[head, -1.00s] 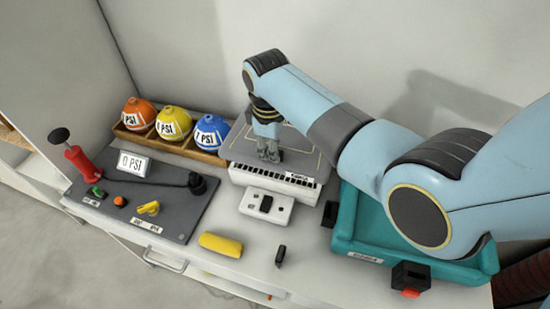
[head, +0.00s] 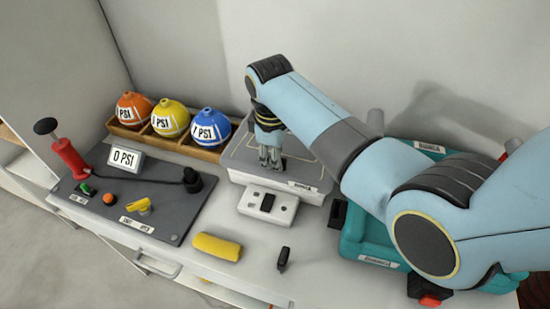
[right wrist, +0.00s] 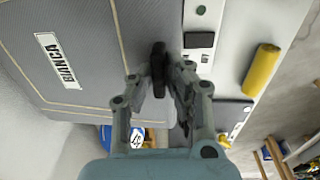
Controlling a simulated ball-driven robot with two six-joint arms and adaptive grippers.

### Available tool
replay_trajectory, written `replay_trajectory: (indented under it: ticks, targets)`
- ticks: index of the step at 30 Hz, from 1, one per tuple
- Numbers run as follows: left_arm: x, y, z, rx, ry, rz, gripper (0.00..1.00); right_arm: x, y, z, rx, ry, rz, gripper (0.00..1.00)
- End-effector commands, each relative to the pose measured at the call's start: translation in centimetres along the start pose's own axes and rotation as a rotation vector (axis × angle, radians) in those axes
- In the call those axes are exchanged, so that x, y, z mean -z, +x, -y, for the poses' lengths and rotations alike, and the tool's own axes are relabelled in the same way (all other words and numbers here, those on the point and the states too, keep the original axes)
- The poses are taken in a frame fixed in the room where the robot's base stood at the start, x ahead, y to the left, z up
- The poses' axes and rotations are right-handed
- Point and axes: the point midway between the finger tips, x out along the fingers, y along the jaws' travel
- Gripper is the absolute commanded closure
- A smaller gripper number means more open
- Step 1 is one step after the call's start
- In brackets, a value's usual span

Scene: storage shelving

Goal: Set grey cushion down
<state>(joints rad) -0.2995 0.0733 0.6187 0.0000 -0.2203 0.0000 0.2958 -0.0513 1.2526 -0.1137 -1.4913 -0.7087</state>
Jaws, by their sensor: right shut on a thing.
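The grey cushion (head: 300,162), a flat rectangular pad with light piping lines, lies level at the back of the counter, right of the colored balls. Its label (right wrist: 56,60) and broad grey face fill the left of the right wrist view. My right gripper (head: 270,162) reaches down onto it from above. In the right wrist view the fingers (right wrist: 162,80) are closed around a small dark grip piece (right wrist: 158,66) at the cushion's edge. Whether the cushion's underside fully touches what is below cannot be told. My left gripper is out of view.
A white switch box (head: 268,204) stands just in front of the cushion. A yellow cylinder (head: 217,247) and a small black piece (head: 283,259) lie nearer the front. A wooden tray (head: 207,154) with balls is at left; a teal case (head: 355,232) is at right.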

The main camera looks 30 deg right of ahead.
Motion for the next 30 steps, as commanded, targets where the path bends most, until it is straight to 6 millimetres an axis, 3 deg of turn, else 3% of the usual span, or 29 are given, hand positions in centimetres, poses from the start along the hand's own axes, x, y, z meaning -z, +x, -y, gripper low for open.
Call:
replay_trajectory:
  ticks: [3, 4, 9, 20, 30]
  targets:
    - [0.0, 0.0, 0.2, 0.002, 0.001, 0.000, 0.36, 0.0, 0.2, 0.0, 0.000, 0.000, 0.000, 1.00]
    - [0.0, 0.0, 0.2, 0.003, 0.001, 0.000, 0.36, 0.0, 0.3, 0.0, 0.001, 0.000, 0.001, 0.85]
    - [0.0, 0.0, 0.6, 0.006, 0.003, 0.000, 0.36, 0.0, 0.3, 0.0, 0.000, 0.000, 0.000, 0.63]
    - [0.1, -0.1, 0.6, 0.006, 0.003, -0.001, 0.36, 0.0, -0.4, 0.0, -0.001, 0.000, -0.002, 0.63]
    - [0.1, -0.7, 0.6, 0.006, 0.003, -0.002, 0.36, 0.1, -7.4, -0.1, -0.003, 0.000, -0.004, 0.63]
